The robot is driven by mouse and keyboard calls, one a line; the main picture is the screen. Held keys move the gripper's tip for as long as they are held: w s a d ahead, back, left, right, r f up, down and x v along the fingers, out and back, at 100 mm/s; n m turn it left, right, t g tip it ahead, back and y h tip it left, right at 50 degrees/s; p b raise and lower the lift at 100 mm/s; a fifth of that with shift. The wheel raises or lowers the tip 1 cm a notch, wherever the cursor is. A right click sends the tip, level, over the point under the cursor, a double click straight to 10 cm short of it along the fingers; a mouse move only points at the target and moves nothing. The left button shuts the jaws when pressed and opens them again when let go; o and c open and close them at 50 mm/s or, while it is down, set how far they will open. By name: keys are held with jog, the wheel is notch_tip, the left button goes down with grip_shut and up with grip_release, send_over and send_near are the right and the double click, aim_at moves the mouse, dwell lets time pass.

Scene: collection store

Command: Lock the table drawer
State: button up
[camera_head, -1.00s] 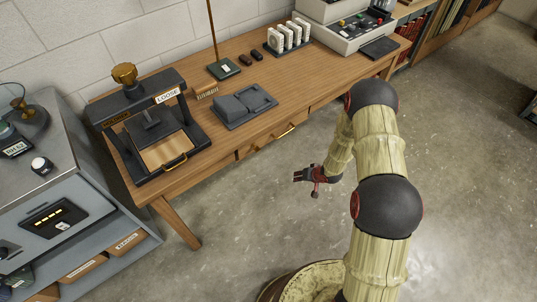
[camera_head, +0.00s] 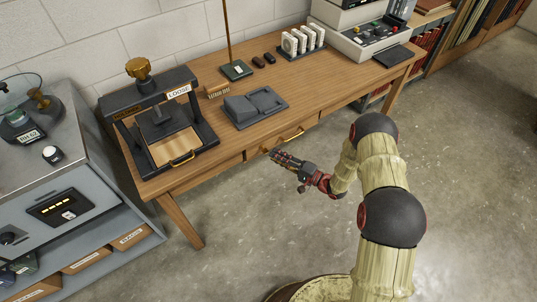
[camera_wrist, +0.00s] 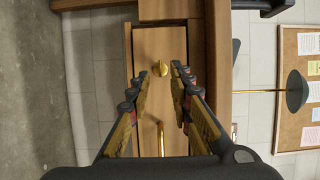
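The wooden table (camera_head: 192,176) has a drawer (camera_head: 303,127) in its front, with a brass bar handle (camera_head: 291,136). In the wrist view, turned on its side, the drawer front (camera_wrist: 160,45) carries a small round brass knob or lock turn (camera_wrist: 159,69) and the bar handle (camera_wrist: 160,143). The drawer looks closed. My gripper (camera_head: 276,157) is just in front of the drawer, left of the handle. In the wrist view my gripper (camera_wrist: 160,84) is open and empty, its fingertips on either side of the brass turn in the picture. I cannot tell any contact.
A grey cabinet (camera_head: 75,185) stands at left. The floor (camera_head: 445,130) to the right is clear.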

jog(key=b+x, duration=0.1)
jog(key=x, duration=0.3)
jog(key=shift+w+a, duration=0.2)
grip_shut()
dwell(0.5)
